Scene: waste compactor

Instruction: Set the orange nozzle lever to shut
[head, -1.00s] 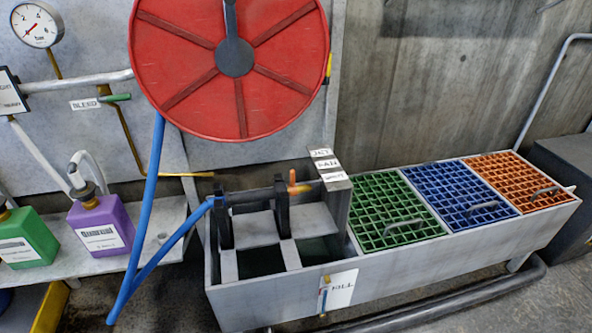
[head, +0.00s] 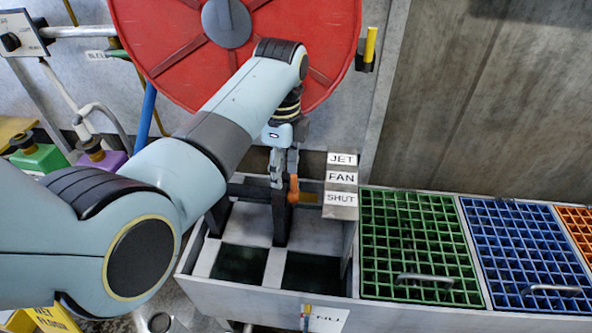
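The lever's visible part is at about the height of FAN and SHUT in the picture. My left gripper (head: 284,178) points down from above, with its fingertips right at the lever's upper left. I cannot tell whether they touch it or how wide they stand. The nozzle is mostly hidden behind the gripper and mount. My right gripper is not in view.
A red hose reel (head: 150,40) hangs behind my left arm. The trough (head: 400,315) holds green (head: 415,245), blue (head: 525,250) and orange (head: 580,225) grates at the right. Purple (head: 105,160) and green (head: 45,158) jugs stand at the left, partly behind my arm.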

